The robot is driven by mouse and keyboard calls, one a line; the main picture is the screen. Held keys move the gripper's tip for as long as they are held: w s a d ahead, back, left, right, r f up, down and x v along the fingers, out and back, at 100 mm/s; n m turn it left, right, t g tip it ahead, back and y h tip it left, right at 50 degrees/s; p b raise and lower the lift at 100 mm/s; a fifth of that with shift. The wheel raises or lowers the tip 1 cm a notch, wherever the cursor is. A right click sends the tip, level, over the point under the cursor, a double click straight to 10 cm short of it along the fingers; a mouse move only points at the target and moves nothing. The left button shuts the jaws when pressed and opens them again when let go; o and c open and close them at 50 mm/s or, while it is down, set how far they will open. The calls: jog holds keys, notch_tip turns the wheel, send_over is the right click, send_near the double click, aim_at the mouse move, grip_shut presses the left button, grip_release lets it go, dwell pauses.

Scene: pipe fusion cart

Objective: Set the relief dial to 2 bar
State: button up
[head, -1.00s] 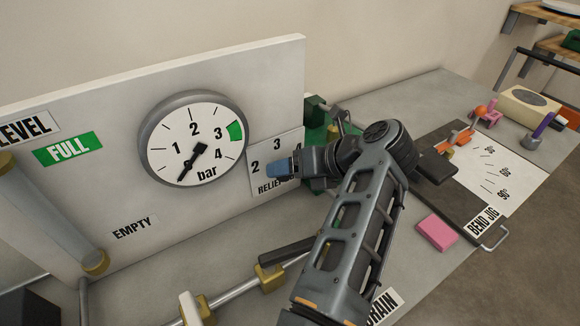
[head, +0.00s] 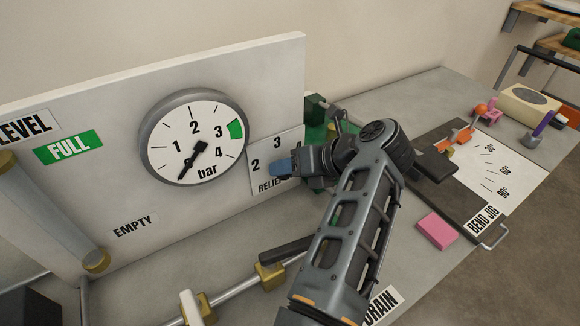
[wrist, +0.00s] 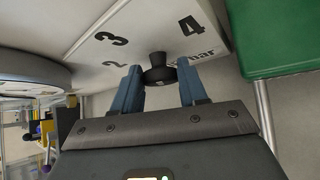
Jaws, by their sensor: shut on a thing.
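The relief dial's plate (head: 262,152) is a white panel with black numbers at the right end of the big board. In the wrist view, the plate shows 2, 3 and 4 around a black knob (wrist: 157,68). My gripper (wrist: 160,90) has its two blue fingers on either side of this knob, shut on it. I cannot tell which number the knob points to. The round gauge (head: 194,138) has its black needle pointing down-left, below 1.
A green part (head: 315,109) stands just right of the dial plate. A pipe with brass fittings (head: 271,276) runs along the bench below my arm. A pink block (head: 437,231) and the bend jig (head: 447,180) lie to the right.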

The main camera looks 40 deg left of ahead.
jog(key=n+t+h+b, duration=0.1)
jog(key=n+t+b, duration=0.1)
jog(key=t+b, duration=0.1)
jog(key=s+n+t+h+b, duration=0.1)
jog(key=n+t+b, duration=0.2)
jog(key=t+b, duration=0.1)
jog(key=f+n+t+h+b, duration=0.1)
jog(key=n+t+h+b, duration=0.1)
jog(key=t+b, duration=0.2)
jog(key=shift+s+a+n+t, duration=0.35)
jog(key=shift+s+n+t, duration=0.05)
jog(key=shift+t, duration=0.6)
jog(key=shift+r+b, duration=0.1)
jog(key=shift+b, duration=0.35)
jog(key=o, duration=1)
jog(key=shift+r, duration=0.1)
jog(key=shift+o, duration=0.2)
